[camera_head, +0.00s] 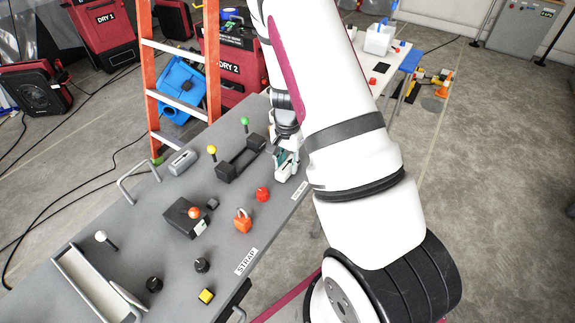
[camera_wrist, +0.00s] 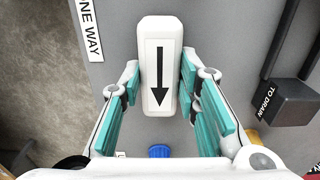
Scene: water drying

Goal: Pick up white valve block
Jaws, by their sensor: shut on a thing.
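The white valve block (camera_wrist: 149,65) with a black arrow on its face shows in the wrist view between the teal finger pads of my gripper (camera_wrist: 160,88). My gripper is shut on it, with the pads at its two long sides near the arrow's tip. In the head view my gripper (camera_head: 287,162) is low over the right edge of the grey bench (camera_head: 135,240), partly hidden by my arm. Whether the block touches the bench is hard to tell.
A black holder (camera_head: 240,160) stands left of my gripper. In the wrist view, a black block marked TO DRAIN (camera_wrist: 281,100) is at right and a blue cap (camera_wrist: 159,152) below.

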